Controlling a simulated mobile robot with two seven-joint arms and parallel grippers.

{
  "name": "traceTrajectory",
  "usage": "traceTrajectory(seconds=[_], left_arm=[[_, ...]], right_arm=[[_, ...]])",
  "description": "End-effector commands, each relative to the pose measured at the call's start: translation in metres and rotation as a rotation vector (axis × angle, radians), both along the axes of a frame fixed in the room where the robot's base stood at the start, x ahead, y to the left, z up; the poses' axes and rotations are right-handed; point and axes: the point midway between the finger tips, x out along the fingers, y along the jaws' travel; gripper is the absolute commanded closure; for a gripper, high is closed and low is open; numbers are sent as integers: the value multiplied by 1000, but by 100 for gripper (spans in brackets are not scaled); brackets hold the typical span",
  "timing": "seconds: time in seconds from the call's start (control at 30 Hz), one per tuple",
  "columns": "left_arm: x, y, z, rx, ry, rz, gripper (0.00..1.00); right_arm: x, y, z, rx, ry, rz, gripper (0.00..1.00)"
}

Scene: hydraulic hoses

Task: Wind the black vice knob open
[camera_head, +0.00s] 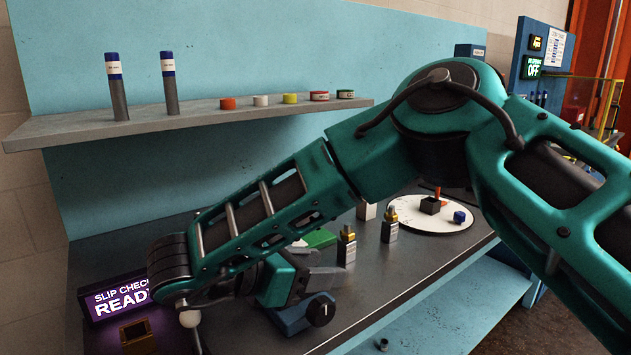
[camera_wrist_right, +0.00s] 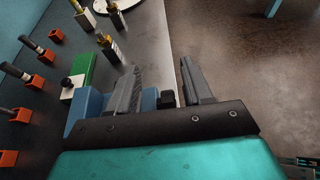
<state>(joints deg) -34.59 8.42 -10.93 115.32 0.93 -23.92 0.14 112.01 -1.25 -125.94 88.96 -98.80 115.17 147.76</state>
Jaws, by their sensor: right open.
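The black vice knob (camera_head: 320,309) with a white mark shows at the front of the blue vice (camera_head: 290,319) on the bench. My right gripper (camera_head: 322,268) is open above and behind the knob in the head view, and its arm hides much of the vice. In the right wrist view my right gripper (camera_wrist_right: 160,66) has its two grey fingers spread with nothing held. The black knob (camera_wrist_right: 167,98) shows in the gap between them, beside the blue vice (camera_wrist_right: 90,104). I cannot tell whether a finger touches it. My left gripper is not in view.
Two brass-topped fittings (camera_head: 346,247) stand behind the vice, near a green block (camera_head: 320,238). A white round plate (camera_head: 425,222) lies farther right. A lit slip check sign (camera_head: 120,295) stands at left. A shelf (camera_head: 200,119) with tubes and coloured caps runs above.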

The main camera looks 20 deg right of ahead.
Motion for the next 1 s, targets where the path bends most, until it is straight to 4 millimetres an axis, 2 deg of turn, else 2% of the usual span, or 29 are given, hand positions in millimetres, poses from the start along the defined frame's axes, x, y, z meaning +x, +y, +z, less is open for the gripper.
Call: traceTrajectory(seconds=[0.03,0.3,0.5,0.7,1.0], left_arm=[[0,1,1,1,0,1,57],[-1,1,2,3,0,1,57],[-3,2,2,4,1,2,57],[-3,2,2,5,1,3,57],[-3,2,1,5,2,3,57]], right_arm=[[0,0,15,1,-5,0,50],[0,0,81,1,-5,0,50],[0,0,116,1,-3,-1,50],[0,0,131,0,1,0,50],[0,0,132,-1,2,1,50]])
